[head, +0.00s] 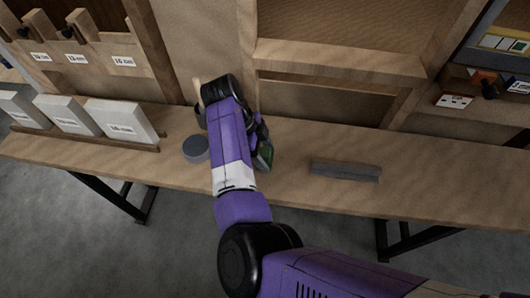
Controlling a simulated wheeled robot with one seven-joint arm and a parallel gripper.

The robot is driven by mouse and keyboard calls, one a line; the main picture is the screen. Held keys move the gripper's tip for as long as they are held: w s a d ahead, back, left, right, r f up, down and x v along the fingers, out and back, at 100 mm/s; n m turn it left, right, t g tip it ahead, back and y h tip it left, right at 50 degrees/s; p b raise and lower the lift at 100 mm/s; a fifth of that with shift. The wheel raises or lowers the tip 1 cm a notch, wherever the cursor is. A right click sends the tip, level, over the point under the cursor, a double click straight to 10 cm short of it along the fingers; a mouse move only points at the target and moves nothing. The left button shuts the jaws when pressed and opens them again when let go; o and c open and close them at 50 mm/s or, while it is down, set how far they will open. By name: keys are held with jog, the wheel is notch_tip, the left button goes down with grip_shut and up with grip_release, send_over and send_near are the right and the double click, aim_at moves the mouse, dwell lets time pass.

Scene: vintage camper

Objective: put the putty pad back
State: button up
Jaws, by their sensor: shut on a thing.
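My arm reaches over the wooden workbench (300,185) in the head view. My gripper (263,152) shows only partly, at the right side of my purple forearm, low over the bench. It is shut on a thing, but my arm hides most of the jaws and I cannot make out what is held. I cannot pick out the putty pad for certain. A round grey disc-like piece (196,149) sits on the bench just left of my forearm. A long flat grey block (345,171) lies on the bench to the right of my gripper.
Several white labelled boxes (122,120) stand in a row on the bench at the left. A wooden rack (95,52) with labels is above them. An open wooden frame (340,58) stands behind the bench. Shelves with small items (454,101) are at the right. The bench's right front is clear.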

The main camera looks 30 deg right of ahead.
jog(key=o, duration=1.5)
jog(key=shift+f, duration=0.1)
jog(key=shift+c, duration=0.2)
jog(key=b+v, duration=0.1)
jog(key=v, duration=1.1)
jog(key=shift+r, duration=0.2)
jog(key=shift+d, duration=0.1)
